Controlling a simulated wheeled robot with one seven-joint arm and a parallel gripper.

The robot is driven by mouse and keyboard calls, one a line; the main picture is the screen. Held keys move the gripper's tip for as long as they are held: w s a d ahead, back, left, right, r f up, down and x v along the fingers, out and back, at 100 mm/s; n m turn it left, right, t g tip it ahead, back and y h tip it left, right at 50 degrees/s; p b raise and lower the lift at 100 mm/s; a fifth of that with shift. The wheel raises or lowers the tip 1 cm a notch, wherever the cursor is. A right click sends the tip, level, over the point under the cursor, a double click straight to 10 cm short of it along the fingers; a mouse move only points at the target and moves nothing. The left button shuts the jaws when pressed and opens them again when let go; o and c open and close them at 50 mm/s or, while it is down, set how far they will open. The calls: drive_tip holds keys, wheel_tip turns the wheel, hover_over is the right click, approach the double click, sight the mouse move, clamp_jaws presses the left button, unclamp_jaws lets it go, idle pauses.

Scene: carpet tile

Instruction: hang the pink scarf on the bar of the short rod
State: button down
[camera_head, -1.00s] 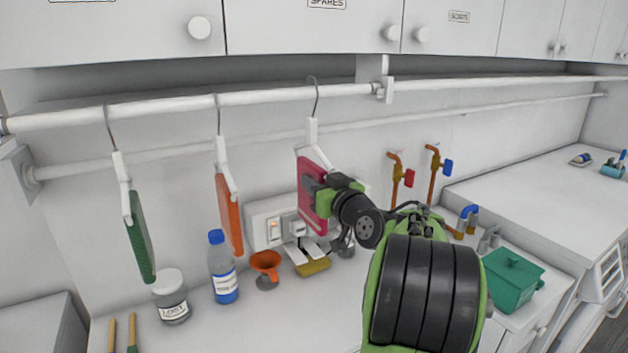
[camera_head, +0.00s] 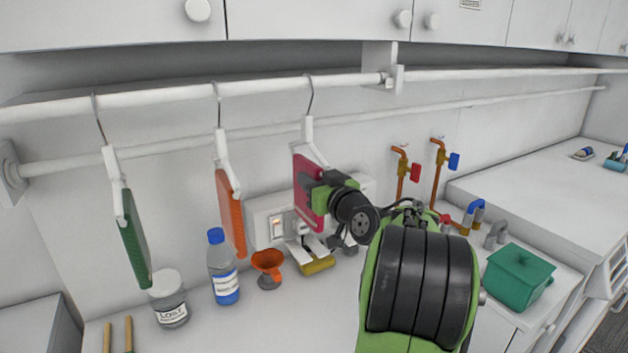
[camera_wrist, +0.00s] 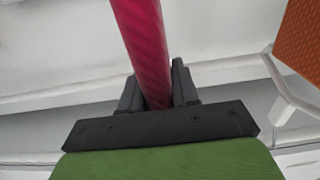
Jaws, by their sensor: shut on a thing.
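The pink scarf (camera_head: 310,217) is a flat folded panel on a white hanger (camera_head: 307,130) with a thin metal hook. The hook's top is at the upper white bar (camera_head: 265,87); I cannot tell whether its weight rests there. My gripper (camera_head: 317,190) is shut on the scarf's near edge, partly covering it. In the wrist view the scarf (camera_wrist: 140,35) runs up from between the jaws (camera_wrist: 158,88). Which bar counts as the short rod is not clear.
An orange panel (camera_head: 230,213) and a green panel (camera_head: 135,238) hang on hangers to the left. A lower bar (camera_head: 170,148) runs behind. Below stand a bottle (camera_head: 223,268), jar (camera_head: 170,303) and orange funnel (camera_head: 268,263). Taps (camera_head: 400,170) are to the right; cabinets are above.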

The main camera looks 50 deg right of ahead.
drive_tip(key=c, duration=0.8)
unclamp_jaws()
drive_tip(key=shift+s+r, duration=0.1)
drive_tip(key=shift+s, duration=0.1)
drive_tip(key=shift+o, duration=0.2)
drive_tip(key=shift+w, duration=0.1)
drive_tip(key=b+v, duration=0.4)
drive_tip(key=v, duration=1.1)
drive_tip(key=shift+s+a, duration=0.25)
drive_tip(key=shift+s, duration=0.05)
